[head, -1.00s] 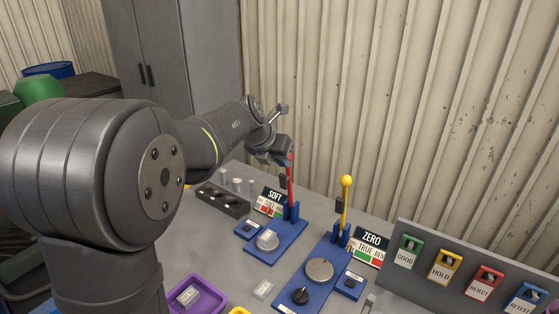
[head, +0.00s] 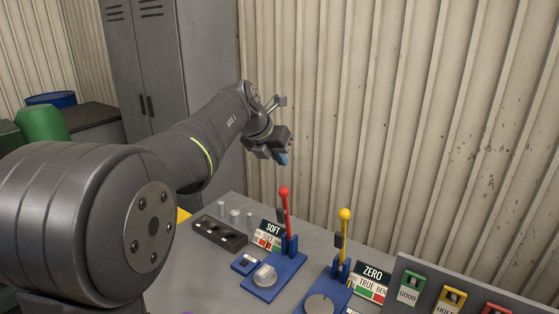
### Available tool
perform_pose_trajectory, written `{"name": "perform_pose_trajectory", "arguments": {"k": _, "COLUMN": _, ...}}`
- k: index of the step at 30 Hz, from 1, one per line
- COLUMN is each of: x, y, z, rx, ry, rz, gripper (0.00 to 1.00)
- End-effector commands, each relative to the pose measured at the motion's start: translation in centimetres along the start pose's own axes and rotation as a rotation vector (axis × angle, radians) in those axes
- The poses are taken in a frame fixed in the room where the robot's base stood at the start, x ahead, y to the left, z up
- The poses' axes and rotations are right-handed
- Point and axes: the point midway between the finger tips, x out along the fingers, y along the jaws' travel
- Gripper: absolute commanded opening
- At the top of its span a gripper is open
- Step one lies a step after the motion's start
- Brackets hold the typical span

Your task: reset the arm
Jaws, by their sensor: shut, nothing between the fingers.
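My gripper (head: 281,158) is in the head view, raised in the air above and behind the red-knobbed lever (head: 287,213). It is apart from the lever, shut, and holds nothing. My arm reaches in from the lower left. The red lever stands nearly upright on a blue base (head: 274,277) beside a sign reading SOFT (head: 272,228).
A yellow-knobbed lever (head: 344,238) stands on a second blue base, left of a ZERO sign (head: 373,273). A dark tray (head: 219,233) with pale cylinders lies at the left. A grey rack (head: 420,268) holds coloured tags. A corrugated wall (head: 400,120) closes the back.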

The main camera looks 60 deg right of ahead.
Motion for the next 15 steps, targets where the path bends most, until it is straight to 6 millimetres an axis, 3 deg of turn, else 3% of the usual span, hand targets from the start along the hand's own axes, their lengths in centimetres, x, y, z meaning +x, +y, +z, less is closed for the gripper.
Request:
{"name": "perform_pose_trajectory", "arguments": {"k": 5, "x": 0.7, "y": 0.1, "z": -0.5, "rx": 0.0, "ry": -0.001, "rz": 0.0, "gripper": 0.0}}
{"name": "perform_pose_trajectory", "arguments": {"k": 15, "x": 4.2, "y": 0.6, "z": -2.6, "rx": 0.0, "ry": -0.014, "rz": 0.003, "gripper": 0.0}}
